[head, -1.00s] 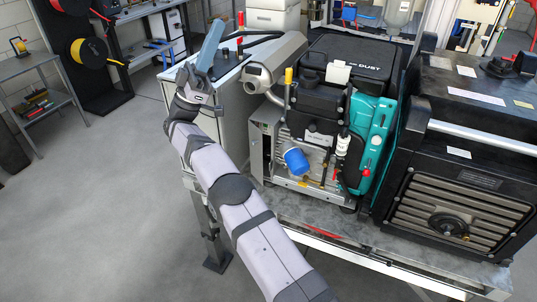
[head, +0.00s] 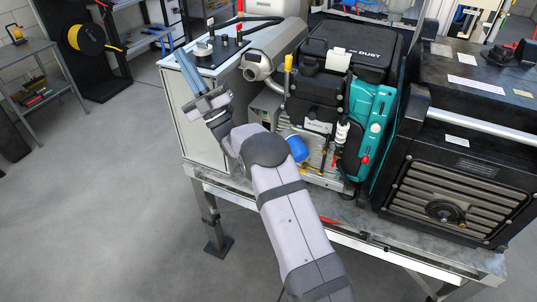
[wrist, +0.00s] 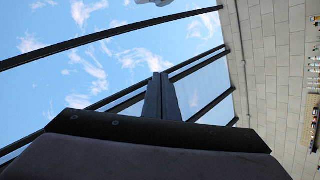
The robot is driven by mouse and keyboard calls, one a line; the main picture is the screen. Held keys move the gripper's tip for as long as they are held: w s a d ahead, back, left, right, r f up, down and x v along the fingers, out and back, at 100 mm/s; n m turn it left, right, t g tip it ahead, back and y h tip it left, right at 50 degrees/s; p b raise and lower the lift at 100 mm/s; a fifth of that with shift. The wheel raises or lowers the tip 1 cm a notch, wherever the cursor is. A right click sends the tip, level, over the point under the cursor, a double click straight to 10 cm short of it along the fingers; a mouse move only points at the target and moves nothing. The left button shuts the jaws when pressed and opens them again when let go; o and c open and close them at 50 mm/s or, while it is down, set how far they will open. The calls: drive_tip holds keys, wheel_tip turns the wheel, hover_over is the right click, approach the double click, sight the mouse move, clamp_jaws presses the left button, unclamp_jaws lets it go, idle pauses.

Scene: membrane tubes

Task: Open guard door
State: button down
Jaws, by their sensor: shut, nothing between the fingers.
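My gripper (head: 182,58) points up and to the left beside the pale cabinet at the left end of the bench. Its long blue-grey fingers are together and hold nothing. In the wrist view the shut fingers (wrist: 160,88) stand against sky and dark roof beams, with no door in front of them. I cannot make out which part is the guard door in either view. The black machine (head: 450,190) at the right has a slatted front panel (head: 445,202). The middle machine has a teal part (head: 370,125) and a black box marked DUST (head: 365,45).
My arm crosses in front of the middle machine and partly hides a blue cylinder (head: 297,148). A metal bench (head: 370,235) carries the machines. The floor (head: 100,210) at left is clear.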

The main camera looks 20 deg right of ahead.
drive_tip(key=s+d+f+m+g+h+b, duration=0.1)
drive_tip(key=d+f+m+g+h+b, duration=0.2)
drive_tip(key=f+m, duration=0.7)
drive_tip(key=s+d+f+m+g+h+b, duration=0.1)
drive_tip(key=d+f+m+h, duration=0.3)
drive_tip(key=f+m, duration=0.6)
drive_tip(key=s+d+f+m+g+h+p, duration=0.1)
drive_tip(key=s+d+f+m+g+h, duration=0.2)
drive_tip(key=s+d+f+m+h, duration=0.9)
drive_tip(key=w+d+f+m+y+p, duration=0.2)
drive_tip(key=w+f+m+p, duration=0.1)
drive_tip(key=w, duration=0.6)
drive_tip(key=shift+w+m, duration=0.4)
drive_tip(key=shift+m, duration=0.1)
drive_tip(key=shift+a, duration=0.1)
